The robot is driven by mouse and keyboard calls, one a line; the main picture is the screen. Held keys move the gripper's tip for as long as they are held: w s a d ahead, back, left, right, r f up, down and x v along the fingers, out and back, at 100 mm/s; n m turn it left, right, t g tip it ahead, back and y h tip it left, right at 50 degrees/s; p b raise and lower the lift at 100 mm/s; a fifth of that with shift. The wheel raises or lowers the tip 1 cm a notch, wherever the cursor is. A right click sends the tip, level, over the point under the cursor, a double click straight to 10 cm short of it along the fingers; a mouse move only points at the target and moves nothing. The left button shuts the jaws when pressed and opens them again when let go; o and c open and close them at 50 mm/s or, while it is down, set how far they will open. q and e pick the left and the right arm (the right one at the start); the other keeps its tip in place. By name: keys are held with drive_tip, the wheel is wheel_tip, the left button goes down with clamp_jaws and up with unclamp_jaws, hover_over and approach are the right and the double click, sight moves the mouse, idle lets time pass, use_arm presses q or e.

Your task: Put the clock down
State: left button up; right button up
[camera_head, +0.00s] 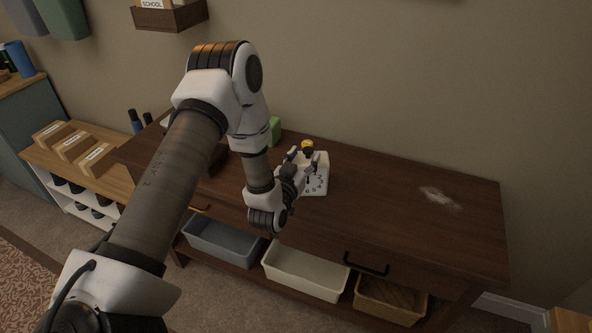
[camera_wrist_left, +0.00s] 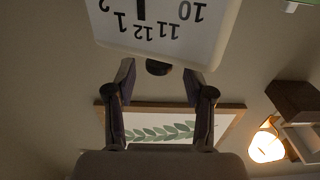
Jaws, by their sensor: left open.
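The white clock (camera_head: 320,180), with black numerals on its face, is at the dark wooden table's back half, just right of my left gripper (camera_head: 301,163). It appears to rest on the tabletop. In the left wrist view the clock (camera_wrist_left: 175,28) fills the top, its numerals upside down. My left gripper's fingers (camera_wrist_left: 159,78) are spread open at the clock's edge, with a small dark knob between their tips. The gripper and arm hide part of the clock in the head view. My right gripper is not in view.
The dark wooden table (camera_head: 400,205) has clear room right of the clock, apart from a pale smudge (camera_head: 438,197). A green object (camera_head: 274,130) stands behind my arm. Grey, white and wicker bins (camera_head: 305,272) sit below. A wall shelf (camera_head: 170,17) hangs above.

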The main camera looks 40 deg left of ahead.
use_arm(q)
drive_tip(key=b+v, duration=0.2)
drive_tip(key=v, duration=0.7)
drive_tip(key=s+d+f+m+g+h, duration=0.1)
drive_tip(key=s+d+f+g, duration=0.25)
drive_tip(key=f, duration=0.25)
drive_tip(key=s+d+f+g+h, duration=0.2)
drive_tip(key=s+f+g, duration=0.15)
drive_tip(key=f, duration=0.35)
drive_tip(key=s+d+f+m+g+h, duration=0.1)
drive_tip(key=s+d+f+g, duration=0.25)
drive_tip(key=f, duration=0.25)
drive_tip(key=s+d+f+g, duration=0.1)
drive_tip(key=s+f+g, duration=0.2)
drive_tip(key=s, duration=0.5)
drive_tip(key=s+d+f+g, duration=0.1)
drive_tip(key=s+f+g, duration=0.2)
drive_tip(key=s, duration=0.5)
drive_tip(key=shift+d+f+g+h, duration=0.2)
drive_tip(key=shift+f+g+h, duration=0.1)
drive_tip(key=shift+g, duration=0.25)
